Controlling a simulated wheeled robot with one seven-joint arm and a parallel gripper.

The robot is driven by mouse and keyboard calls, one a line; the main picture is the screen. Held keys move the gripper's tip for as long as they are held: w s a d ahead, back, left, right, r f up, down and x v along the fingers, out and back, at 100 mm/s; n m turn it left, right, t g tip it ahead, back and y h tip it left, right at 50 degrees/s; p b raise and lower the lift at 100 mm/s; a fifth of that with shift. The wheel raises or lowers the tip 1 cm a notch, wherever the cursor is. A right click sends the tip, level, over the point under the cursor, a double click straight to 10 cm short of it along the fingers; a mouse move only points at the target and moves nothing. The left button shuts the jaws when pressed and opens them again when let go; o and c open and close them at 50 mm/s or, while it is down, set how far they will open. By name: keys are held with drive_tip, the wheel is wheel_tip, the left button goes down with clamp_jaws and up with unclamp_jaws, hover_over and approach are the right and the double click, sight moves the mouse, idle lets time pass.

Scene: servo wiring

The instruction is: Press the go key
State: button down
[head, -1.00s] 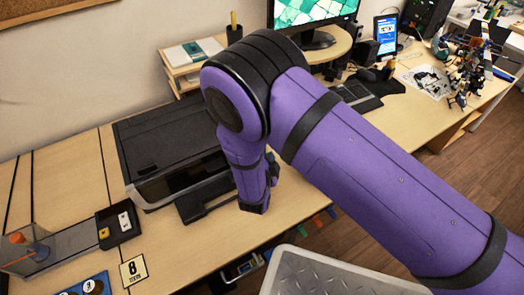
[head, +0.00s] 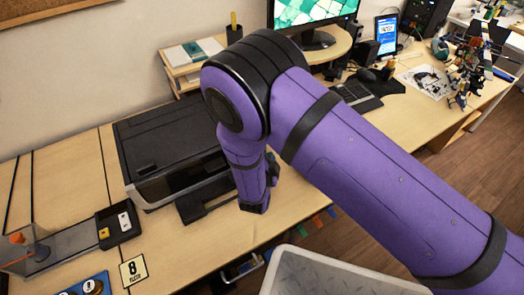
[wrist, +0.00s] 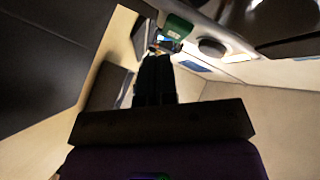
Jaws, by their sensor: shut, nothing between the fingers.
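I cannot make out a go key in either view. At the lower left of the head view, a blue panel (head: 84,288) with round white marks is cut off by the frame edge. A small sign with an 8 (head: 133,270) lies beside it. My gripper (head: 255,206) hangs down at the front of the black printer, to the right of the panel and apart from it. In the wrist view my gripper (wrist: 156,62) shows dark fingers close together, shut and empty.
The black printer (head: 170,145) stands left of my arm. A black tray (head: 119,228) with yellow and white pieces and a grey fixture with an orange-topped post (head: 18,240) are at the left. Bare desk (head: 185,258) lies between the tray and my gripper.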

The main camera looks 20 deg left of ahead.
drive_tip(key=shift+w+a, duration=0.1)
drive_tip(key=shift+a, duration=0.05)
idle(0.3)
drive_tip(key=shift+w+a, duration=0.15)
drive_tip(key=shift+a, duration=0.05)
drive_tip(key=shift+w+a, duration=0.25)
idle(0.8)
drive_tip(key=shift+s+d, duration=0.55)
idle(0.4)
drive_tip(key=shift+s+d, duration=0.8)
drive_tip(key=shift+d, duration=0.2)
drive_tip(key=shift+s+d, duration=0.8)
drive_tip(key=shift+d, duration=0.15)
